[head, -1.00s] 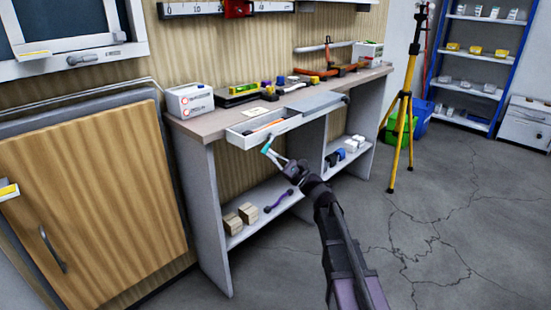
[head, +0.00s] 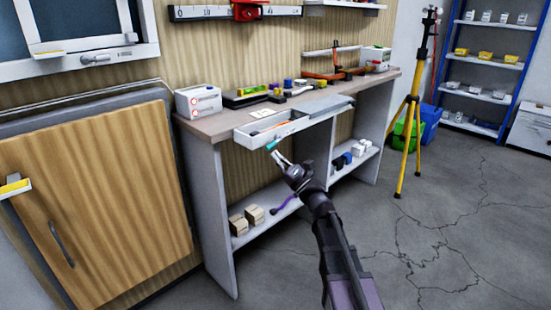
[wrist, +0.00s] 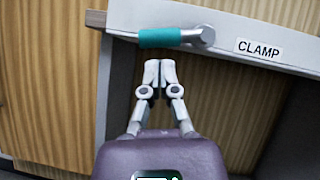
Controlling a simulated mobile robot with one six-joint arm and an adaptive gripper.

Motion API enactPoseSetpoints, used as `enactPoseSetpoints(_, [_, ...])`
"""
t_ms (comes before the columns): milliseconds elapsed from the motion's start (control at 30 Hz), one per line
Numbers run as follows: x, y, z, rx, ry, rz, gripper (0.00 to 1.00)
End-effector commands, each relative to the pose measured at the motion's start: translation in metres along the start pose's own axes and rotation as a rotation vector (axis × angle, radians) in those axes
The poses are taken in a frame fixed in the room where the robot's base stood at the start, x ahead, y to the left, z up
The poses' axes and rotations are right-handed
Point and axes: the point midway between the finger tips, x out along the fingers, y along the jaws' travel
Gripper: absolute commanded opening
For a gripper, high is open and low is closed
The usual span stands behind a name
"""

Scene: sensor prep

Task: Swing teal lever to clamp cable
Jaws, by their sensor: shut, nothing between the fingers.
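The teal lever (wrist: 160,37) has a teal grip on a grey arm with a round pivot at its right end. It lies along the pale front edge beside a "CLAMP" label (wrist: 259,48). In the head view the teal lever (head: 272,145) shows small at the front of the open drawer, just beyond my gripper (head: 276,155). In the wrist view my gripper (wrist: 159,65) is shut and empty, with its tips just below the teal grip and a small gap apparent. I cannot make out the cable for certain.
The open drawer (head: 243,139) juts out from the workbench (head: 212,127), holding an orange item. Boxes and tools stand on the bench top. The lower shelf holds cardboard blocks (head: 246,220).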

Motion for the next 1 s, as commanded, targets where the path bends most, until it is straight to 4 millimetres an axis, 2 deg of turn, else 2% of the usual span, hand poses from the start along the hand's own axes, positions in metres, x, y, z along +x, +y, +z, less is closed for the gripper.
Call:
enactPoseSetpoints(400, [-0.022,0.006,-0.029,0.006,-0.001,0.006,0.00])
enactPoseSetpoints(800, [-0.086,0.007,-0.026,0.006,-0.001,0.005,0.00])
enactPoseSetpoints(1000, [-0.107,0.007,-0.025,0.006,-0.001,0.006,0.00])
